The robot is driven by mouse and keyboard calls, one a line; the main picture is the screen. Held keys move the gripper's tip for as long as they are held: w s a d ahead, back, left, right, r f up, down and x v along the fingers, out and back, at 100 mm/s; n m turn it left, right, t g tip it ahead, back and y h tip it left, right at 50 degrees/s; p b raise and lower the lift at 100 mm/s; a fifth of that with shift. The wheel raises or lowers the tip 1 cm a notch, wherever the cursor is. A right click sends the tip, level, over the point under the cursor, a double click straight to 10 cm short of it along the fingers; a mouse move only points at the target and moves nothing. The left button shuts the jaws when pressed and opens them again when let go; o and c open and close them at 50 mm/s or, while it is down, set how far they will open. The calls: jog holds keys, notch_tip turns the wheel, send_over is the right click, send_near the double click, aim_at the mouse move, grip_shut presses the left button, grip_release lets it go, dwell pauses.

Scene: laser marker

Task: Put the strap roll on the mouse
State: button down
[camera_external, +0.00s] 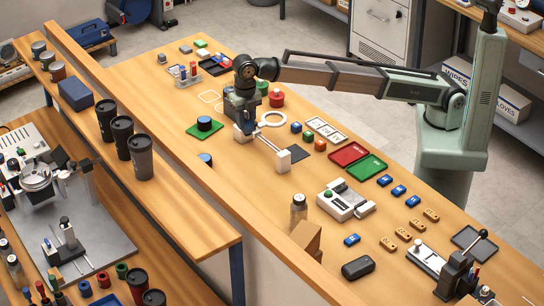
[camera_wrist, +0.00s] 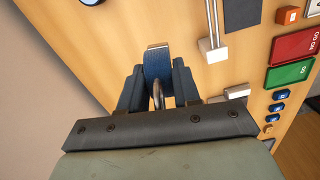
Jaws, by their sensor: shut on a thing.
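The strap roll (camera_wrist: 158,65) is blue with a pale edge at its top. It sits between the two dark fingers of my gripper (camera_wrist: 158,90), which is shut on it, in the wrist view. In the external view my gripper (camera_external: 240,112) is over the left half of the bench, and I cannot make out the roll there. The mouse (camera_external: 358,267) looks like a dark rounded block lying on the bench at the lower right, well away from my gripper. I cannot see the mouse in the wrist view.
A rail with white end blocks (camera_external: 283,160) is near my gripper. A red tray (camera_external: 348,154), a green tray (camera_external: 367,167), a white device (camera_external: 345,201), a bottle (camera_external: 298,208) and a brown box (camera_external: 306,238) stand farther right. A blue block (camera_external: 352,240) is near the mouse.

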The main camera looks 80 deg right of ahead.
notch_tip(320, 180, up, 4)
jog(key=shift+f, duration=0.25)
jog(key=s+a, duration=0.6)
jog(key=a, duration=0.7)
jog(key=n, duration=0.2)
send_over(359, 263)
notch_tip(359, 263, down, 5)
jog(key=shift+f, duration=5.2)
jog(key=shift+f, duration=0.1)
jog(key=c, duration=0.8)
grip_release()
